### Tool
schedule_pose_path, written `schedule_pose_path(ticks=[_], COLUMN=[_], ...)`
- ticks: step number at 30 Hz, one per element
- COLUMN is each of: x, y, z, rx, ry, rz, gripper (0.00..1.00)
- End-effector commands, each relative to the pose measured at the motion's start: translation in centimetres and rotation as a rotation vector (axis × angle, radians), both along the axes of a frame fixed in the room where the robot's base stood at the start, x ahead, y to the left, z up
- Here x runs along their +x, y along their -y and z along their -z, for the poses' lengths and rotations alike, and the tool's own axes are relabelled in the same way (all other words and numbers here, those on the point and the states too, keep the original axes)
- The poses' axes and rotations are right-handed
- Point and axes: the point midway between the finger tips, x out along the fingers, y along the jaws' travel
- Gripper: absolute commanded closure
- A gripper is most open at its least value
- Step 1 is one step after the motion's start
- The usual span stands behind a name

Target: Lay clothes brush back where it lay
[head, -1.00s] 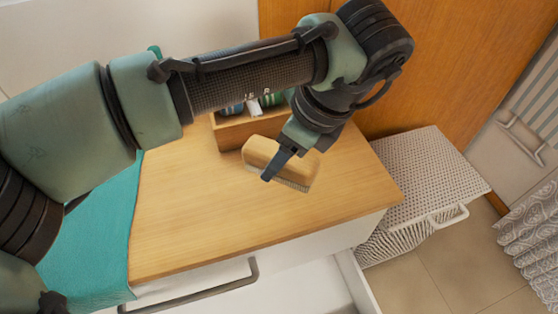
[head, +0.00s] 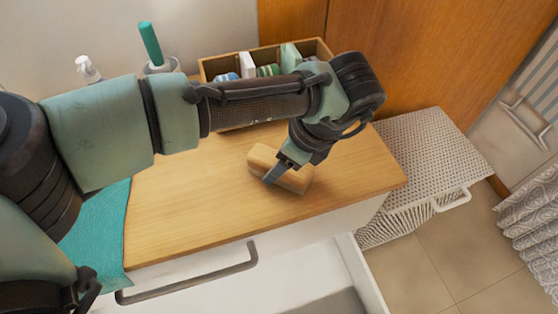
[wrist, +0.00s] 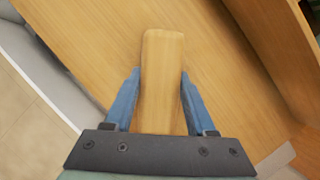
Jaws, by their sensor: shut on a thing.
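The clothes brush (head: 264,160) has a pale wooden back and shows near the right part of the wooden cart top (head: 190,215). My gripper (head: 277,177) is shut on the brush, with one finger across its near side. In the wrist view the brush (wrist: 162,80) lies lengthwise between the two blue fingers (wrist: 160,95). Its bristles are hidden now, and I cannot tell whether it touches the top.
A wooden box (head: 318,48) with several small items stands at the back. A soap bottle (head: 88,70) and a green-handled brush (head: 151,44) are at the back left. A teal cloth (head: 98,240) hangs at the left. A wicker hamper (head: 425,150) stands right. An open drawer (head: 320,265) is below.

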Motion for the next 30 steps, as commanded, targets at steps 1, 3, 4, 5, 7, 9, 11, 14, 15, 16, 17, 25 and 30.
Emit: schedule_pose_path(ticks=[1,3,4,5,7,9,11,14,15,16,17,25,30], x=[0.1,0.1,0.0,0.0,0.0,0.0,0.0,0.0,0.0,0.0,0.0,0.0,-0.4], y=[0.0,0.0,0.0,0.0,0.0,0.0,0.0,0.0,0.0,0.0,0.0,0.0,1.0], z=[-0.1,-0.1,-0.1,-0.1,0.1,0.2,0.1,0.1,0.1,0.1,0.1,-0.4,-3.0], rx=[0.000,0.000,0.000,0.000,-0.001,-0.001,0.000,0.000,0.000,0.000,0.001,0.000,-0.001], ry=[0.002,0.002,0.002,0.002,0.001,0.001,0.002,0.002,0.002,0.002,0.001,0.002,0.004], rz=[-0.001,-0.001,-0.001,-0.001,-0.001,-0.001,-0.001,-0.001,-0.001,-0.001,-0.001,-0.001,0.002], gripper=[0.88,0.88,0.88,0.88,0.88,0.40,0.30,0.14,0.14,0.14,0.14,0.14,0.14])
